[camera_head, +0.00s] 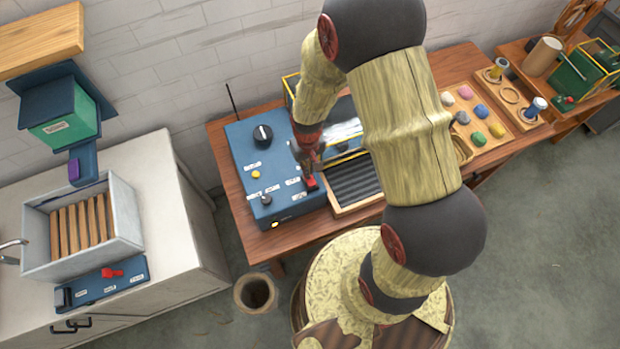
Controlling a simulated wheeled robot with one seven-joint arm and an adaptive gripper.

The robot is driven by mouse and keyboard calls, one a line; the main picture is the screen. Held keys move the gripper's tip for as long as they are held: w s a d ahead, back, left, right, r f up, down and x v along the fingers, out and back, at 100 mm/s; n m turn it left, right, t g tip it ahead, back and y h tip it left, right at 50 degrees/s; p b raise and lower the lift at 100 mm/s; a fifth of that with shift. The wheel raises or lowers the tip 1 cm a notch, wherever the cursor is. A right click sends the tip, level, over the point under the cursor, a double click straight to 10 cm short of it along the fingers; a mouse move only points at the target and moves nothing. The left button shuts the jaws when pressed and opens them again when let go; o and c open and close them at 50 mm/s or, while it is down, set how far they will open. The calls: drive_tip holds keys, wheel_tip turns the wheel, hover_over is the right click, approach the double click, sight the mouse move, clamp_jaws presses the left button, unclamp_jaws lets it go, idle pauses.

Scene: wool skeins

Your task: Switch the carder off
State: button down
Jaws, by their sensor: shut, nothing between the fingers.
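The blue control box of the carder (245,145) sits on the left of the wooden table. It carries a large black knob (263,135), a small yellow button (256,174), a small dark lever (266,199) and a red switch (311,183) at its right edge. A yellow lamp (275,225) on its front edge looks lit. Its labels are too small to read. My gripper (312,170) is shut and empty, pointing down just above or at the red switch; I cannot tell whether it touches. My arm hides part of the machine behind.
A ridged dark tray (355,182) lies right of the box. Wool balls (480,111) sit in a wooden rack further right. A grey sink (125,247) stands on the left counter. A bin (256,292) is on the floor. A thin antenna (232,102) rises behind the box.

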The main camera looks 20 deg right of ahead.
drive_tip(key=shift+f+b, duration=0.5)
drive_tip(key=shift+f, duration=0.2)
idle(0.3)
drive_tip(key=shift+r, duration=0.1)
drive_tip(key=shift+r+p, duration=2.45)
drive_tip(key=shift+r, duration=1)
drive_tip(key=s+r+t+b, duration=0.5)
drive_tip(key=s+r+b, duration=0.9)
drive_tip(key=r+b, duration=0.3)
drive_tip(key=shift+r+t+b, duration=0.3)
drive_tip(key=shift+r+b, duration=0.1)
drive_tip(key=shift+b, duration=0.5)
